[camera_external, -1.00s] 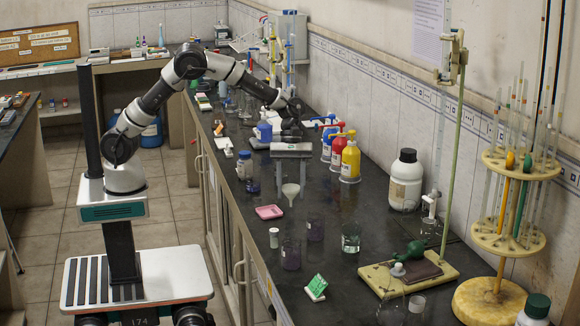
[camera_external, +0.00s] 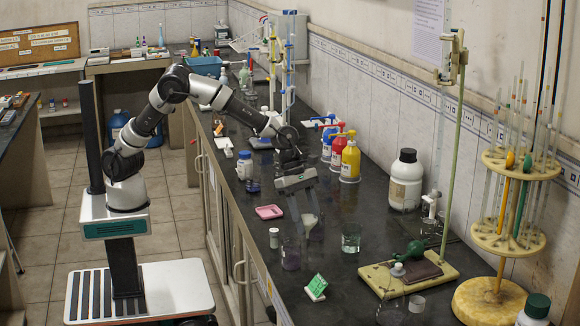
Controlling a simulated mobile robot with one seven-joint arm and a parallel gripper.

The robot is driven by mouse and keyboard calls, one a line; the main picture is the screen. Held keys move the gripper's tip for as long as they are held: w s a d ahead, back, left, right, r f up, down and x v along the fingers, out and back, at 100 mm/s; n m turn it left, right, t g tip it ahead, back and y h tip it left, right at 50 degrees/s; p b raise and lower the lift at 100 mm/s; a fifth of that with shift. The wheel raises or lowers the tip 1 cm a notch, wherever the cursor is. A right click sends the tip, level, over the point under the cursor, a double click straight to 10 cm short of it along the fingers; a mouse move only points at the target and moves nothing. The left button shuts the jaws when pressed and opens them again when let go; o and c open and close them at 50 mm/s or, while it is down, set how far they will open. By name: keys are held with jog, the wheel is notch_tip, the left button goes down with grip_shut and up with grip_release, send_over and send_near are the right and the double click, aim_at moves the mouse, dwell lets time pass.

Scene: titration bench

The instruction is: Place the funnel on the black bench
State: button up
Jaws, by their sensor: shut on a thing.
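The pale, translucent funnel (camera_external: 309,221) hangs below my gripper (camera_external: 306,209), between its two grey fingers. My gripper is shut on it, and the hand is tilted. The funnel overlaps a purple-tinted beaker in the picture; whether they touch cannot be told. The black bench (camera_external: 355,290) runs along the tiled wall under the gripper. I cannot tell whether the funnel's stem touches the bench top.
Pump bottles, such as the yellow one (camera_external: 350,162), stand behind. The bench's front strip is partly bare.

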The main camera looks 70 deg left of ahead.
aim_at(308, 232)
notch_tip(308, 232, down, 4)
jog(key=shift+f+b, duration=0.15)
jog(key=shift+b, duration=0.3)
jog(key=shift+f, duration=0.1)
jog(key=o, duration=0.8)
jog(key=shift+c, duration=0.2)
jog(key=shift+r, duration=0.25)
jog(key=p+v, duration=0.2)
jog(key=v, duration=0.9)
jog(key=shift+s+a+r, duration=0.1)
jog(key=shift+a+r, duration=0.15)
jog(key=shift+r, duration=0.05)
